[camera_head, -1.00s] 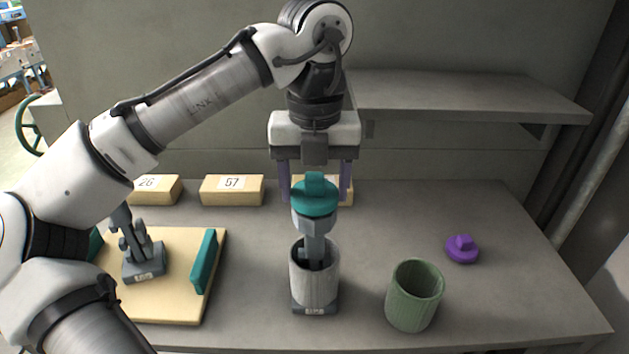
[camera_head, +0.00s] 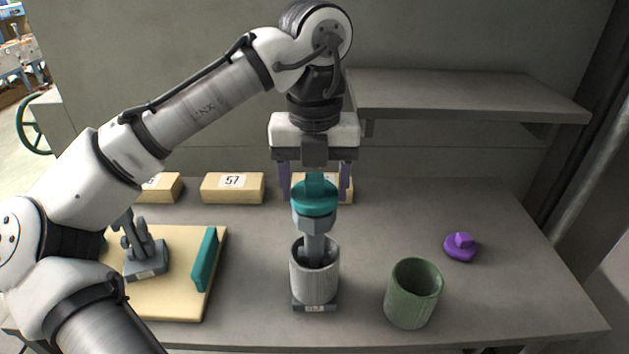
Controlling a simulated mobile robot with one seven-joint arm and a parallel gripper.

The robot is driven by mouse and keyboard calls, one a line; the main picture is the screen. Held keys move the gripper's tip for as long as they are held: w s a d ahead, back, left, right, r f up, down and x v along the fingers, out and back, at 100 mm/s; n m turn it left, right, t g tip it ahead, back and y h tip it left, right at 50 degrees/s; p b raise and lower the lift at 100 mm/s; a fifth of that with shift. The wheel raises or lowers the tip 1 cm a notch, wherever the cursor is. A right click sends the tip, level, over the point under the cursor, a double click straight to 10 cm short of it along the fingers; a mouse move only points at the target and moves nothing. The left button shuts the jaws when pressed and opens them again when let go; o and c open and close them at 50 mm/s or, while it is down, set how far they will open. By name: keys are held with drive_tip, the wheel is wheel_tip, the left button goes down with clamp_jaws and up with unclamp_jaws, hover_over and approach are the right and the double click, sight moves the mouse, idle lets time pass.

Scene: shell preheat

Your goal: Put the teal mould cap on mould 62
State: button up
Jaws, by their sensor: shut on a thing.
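The teal mould cap (camera_head: 316,204) is a round disc with an upright tab. It is between the fingers of my gripper (camera_head: 315,190), which is shut on it; the exact contact is hard to see. Directly below is a grey post with a hexagonal head (camera_head: 314,222). It rises from a pale grey cup-like shell (camera_head: 314,278) on a dark base with a small label (camera_head: 314,308), whose number I cannot read. The cap overlaps the post's head in view; whether they touch, I cannot tell.
Block 57 (camera_head: 232,188) and another block (camera_head: 160,186) stand behind; a third is partly hidden behind my gripper. A board (camera_head: 180,300) at left holds a grey fixture (camera_head: 146,262) and a teal bar (camera_head: 205,259). A green cup (camera_head: 414,293) and a purple cap (camera_head: 460,247) are at right.

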sight(314, 178)
drive_tip(key=shift+f, duration=0.55)
drive_tip(key=o, duration=0.7)
drive_tip(key=shift+r+p, duration=0.95)
drive_tip(key=shift+r, duration=4.6)
drive_tip(key=shift+s+f, duration=0.1)
